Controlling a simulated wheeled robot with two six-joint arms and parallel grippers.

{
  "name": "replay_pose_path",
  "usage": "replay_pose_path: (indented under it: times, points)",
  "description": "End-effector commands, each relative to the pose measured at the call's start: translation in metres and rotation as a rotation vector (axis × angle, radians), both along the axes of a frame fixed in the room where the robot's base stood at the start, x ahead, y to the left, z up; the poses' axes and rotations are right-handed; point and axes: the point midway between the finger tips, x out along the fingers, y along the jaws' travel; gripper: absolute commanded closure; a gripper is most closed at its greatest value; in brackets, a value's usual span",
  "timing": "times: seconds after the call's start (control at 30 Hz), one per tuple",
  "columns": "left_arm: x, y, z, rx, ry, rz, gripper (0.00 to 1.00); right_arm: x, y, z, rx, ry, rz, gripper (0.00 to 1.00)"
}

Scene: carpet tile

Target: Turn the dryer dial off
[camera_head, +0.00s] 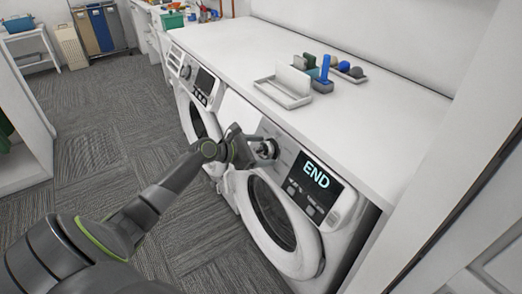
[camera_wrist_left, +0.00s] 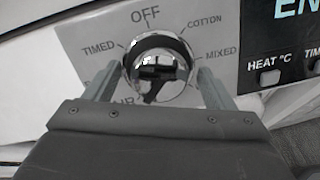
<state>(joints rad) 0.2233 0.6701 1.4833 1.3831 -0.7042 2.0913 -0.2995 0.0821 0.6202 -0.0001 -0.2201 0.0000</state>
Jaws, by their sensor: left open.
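The dryer (camera_head: 262,178) is the nearer white front-loader, with a lit display (camera_head: 316,176) reading END. Its round chrome dial (camera_wrist_left: 158,66) sits on a grey panel marked OFF at the top, TIMED at left, COTTON and MIXED at right. The lower labels are partly hidden. I cannot tell for sure which mark the dial points to. My left gripper (camera_wrist_left: 159,88) is open, with one finger on each side of the dial. Whether the fingers touch it I cannot tell. In the head view the gripper (camera_head: 256,149) is at the dial (camera_head: 269,149). My right gripper is not in view.
A second machine (camera_head: 190,85) stands beyond the dryer under the same white worktop (camera_head: 245,45). A tray (camera_head: 283,93) and small coloured items stand on the worktop. HEAT (camera_wrist_left: 270,77) and other buttons are right of the dial. Carpet floor (camera_head: 95,160) is open at left.

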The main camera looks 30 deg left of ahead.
Motion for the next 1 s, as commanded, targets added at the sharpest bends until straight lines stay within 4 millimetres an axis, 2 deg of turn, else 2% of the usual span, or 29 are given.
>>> replay_pose_path:
  times: [0.17, 0.5, 0.77, 1.0]
  points:
    - [-0.0002, 0.0000, 0.0000, 0.000, 0.000, 0.000, 0.24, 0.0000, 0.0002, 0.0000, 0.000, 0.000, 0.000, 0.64]
    - [-0.0005, 0.0002, 0.0001, 0.000, 0.000, 0.000, 0.67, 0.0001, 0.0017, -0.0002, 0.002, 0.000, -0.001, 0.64]
    - [-0.0004, 0.0002, 0.0002, 0.021, -0.009, -0.012, 0.67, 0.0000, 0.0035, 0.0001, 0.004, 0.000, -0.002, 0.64]
    - [-0.0005, 0.0000, 0.0006, 0.119, -0.049, -0.067, 0.67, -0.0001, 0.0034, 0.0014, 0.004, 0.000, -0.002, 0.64]
